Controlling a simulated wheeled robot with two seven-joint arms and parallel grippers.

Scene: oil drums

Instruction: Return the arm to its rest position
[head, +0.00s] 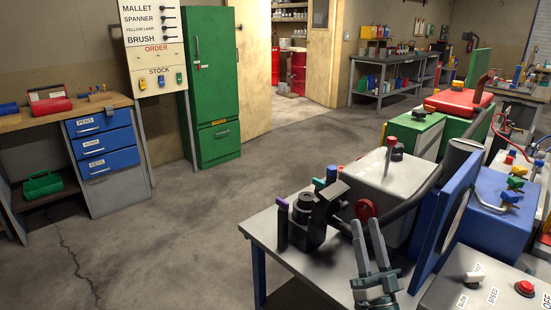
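My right gripper (366,224) is at the bottom, right of centre, pointing up the picture over the grey bench (318,288). Its two grey fingers stand apart with a visible gap, and nothing shows held between them. Its wrist is at the lower picture edge, and most of the arm is out of view. A red round knob (365,210) appears just beyond the fingertips; I cannot tell whether they touch it. My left gripper is not in view.
Near my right gripper are a black machine (308,222), a blue upright plate (440,228) and a switch panel (490,290). A green cabinet (212,95) stands at the back. Red drums (298,72) show through the doorway. The floor (190,220) at left-centre is clear.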

